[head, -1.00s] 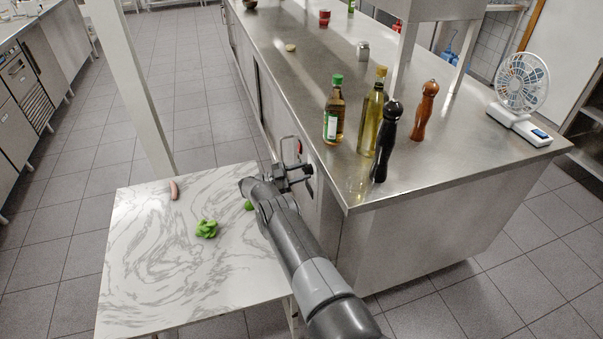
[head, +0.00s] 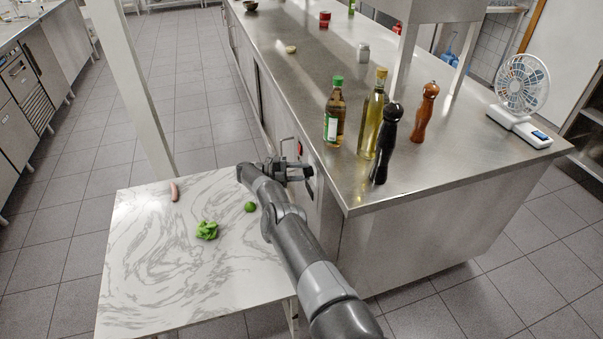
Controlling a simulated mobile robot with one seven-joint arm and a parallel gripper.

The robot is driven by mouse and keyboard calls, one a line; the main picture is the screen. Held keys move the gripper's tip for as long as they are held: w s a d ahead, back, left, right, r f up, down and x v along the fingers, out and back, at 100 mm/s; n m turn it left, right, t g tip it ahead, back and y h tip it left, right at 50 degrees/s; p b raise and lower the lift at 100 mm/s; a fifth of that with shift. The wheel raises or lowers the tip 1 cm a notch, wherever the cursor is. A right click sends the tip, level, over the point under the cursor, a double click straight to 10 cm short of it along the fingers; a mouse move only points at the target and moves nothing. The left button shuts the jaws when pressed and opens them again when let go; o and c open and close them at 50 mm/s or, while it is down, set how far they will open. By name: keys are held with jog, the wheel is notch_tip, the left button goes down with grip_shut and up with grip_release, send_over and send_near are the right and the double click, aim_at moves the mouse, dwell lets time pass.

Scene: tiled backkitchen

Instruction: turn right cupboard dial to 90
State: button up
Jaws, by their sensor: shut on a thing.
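My gripper (head: 303,173) is at the side face of the steel counter, below the counter's top edge. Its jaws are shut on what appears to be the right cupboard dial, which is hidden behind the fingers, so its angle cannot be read. A small red part (head: 299,148) shows on the counter's side just above the gripper, beside a metal handle-like piece.
A marble-topped table (head: 150,270) stands left of my arm, bearing a lime (head: 250,207), green leaves (head: 207,230) and a sausage (head: 174,191). Bottles (head: 335,115) and dark and brown mills (head: 386,145) stand on the counter (head: 440,165) near its edge.

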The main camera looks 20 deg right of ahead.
jog(key=shift+s+r+m+t+y, duration=0.1)
jog(key=shift+m+t+y, duration=0.45)
jog(key=shift+m, duration=1.4)
jog(key=shift+s+r+m+t+y, duration=0.1)
jog(key=shift+m+t+y, duration=0.45)
jog(key=shift+m, duration=1.45)
jog(key=shift+s+r+m+t+y, duration=0.1)
jog(key=shift+m+t+y, duration=0.4)
jog(key=shift+m, duration=1.45)
jog(key=shift+t+h, duration=0.3)
jog(key=o, duration=1)
jog(key=shift+a, duration=0.1)
jog(key=v, duration=1)
jog(key=shift+w+a+r, duration=0.15)
jog(key=shift+a, duration=0.15)
